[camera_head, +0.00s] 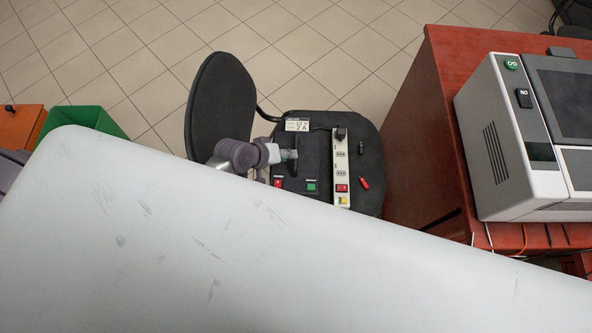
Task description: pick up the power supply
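A black box with a red switch and a small green panel, which looks like the power supply (296,186), lies on the seat of a black chair (369,180). A pale label reading 12 V 2 A (298,125) shows just above it. My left gripper (289,155) reaches in from the left, over the upper part of the black box. Its fingers are small and blend into the dark surfaces, so I cannot tell whether they touch or grip anything. The lower edge of the box is close to my white body. My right gripper is not in view.
A power strip (341,165) with a black plug lies right of the box. A small red part (364,183) and a black part (361,148) lie farther right. The chair's backrest (220,104) rises at left. A red-brown cabinet (425,150) carrying a grey machine (500,150) stands at right.

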